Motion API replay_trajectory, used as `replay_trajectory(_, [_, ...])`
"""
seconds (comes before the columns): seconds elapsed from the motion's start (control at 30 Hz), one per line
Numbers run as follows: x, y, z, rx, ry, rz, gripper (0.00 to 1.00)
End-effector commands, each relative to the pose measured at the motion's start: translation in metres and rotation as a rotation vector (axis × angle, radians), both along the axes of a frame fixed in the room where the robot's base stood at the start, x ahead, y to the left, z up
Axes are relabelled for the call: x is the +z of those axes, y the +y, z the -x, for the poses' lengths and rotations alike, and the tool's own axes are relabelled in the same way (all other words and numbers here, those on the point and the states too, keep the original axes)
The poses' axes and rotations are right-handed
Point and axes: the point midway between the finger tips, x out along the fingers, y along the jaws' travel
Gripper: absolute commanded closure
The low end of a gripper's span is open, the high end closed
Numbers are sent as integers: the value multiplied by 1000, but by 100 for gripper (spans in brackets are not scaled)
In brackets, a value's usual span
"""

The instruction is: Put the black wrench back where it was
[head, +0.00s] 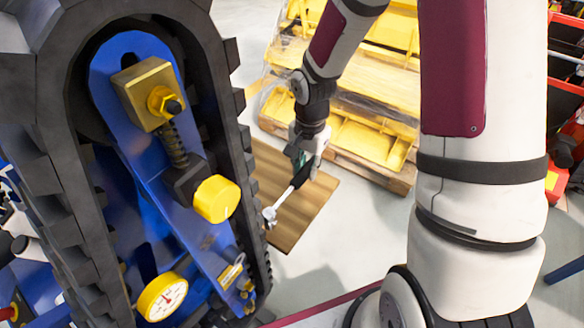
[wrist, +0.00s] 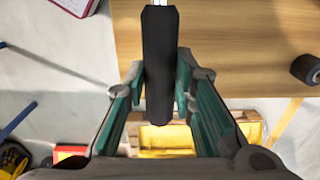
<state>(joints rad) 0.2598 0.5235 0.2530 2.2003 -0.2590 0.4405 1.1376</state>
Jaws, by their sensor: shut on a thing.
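The black wrench (head: 284,198) is in my gripper (head: 303,160) in the head view. Its silver shaft and head slant down and left from the fingers, over the wooden tabletop (head: 310,205) and close to the track's right edge. In the wrist view the wrench's black handle (wrist: 158,60) lies between the green-lined fingers of my gripper (wrist: 160,95). Its silver shaft runs out of the top of that view, so the head is hidden there. I cannot tell whether the wrench head touches anything.
A tracked carrier (head: 245,150) with a blue frame (head: 125,70), a yellow knob (head: 216,199) and a gauge (head: 162,297) fills the left. Yellow parts on a pallet (head: 365,140) stand behind the tabletop. A dark cylinder (wrist: 306,69) is at the wrist view's right.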

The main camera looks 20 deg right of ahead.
Motion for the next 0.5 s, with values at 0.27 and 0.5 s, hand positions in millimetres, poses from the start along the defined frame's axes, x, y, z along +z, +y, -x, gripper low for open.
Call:
replay_trajectory(0.27, [-4,12,-38,1,-1,-1,100])
replay_trajectory(0.5, [-20,16,-47,0,4,-1,100])
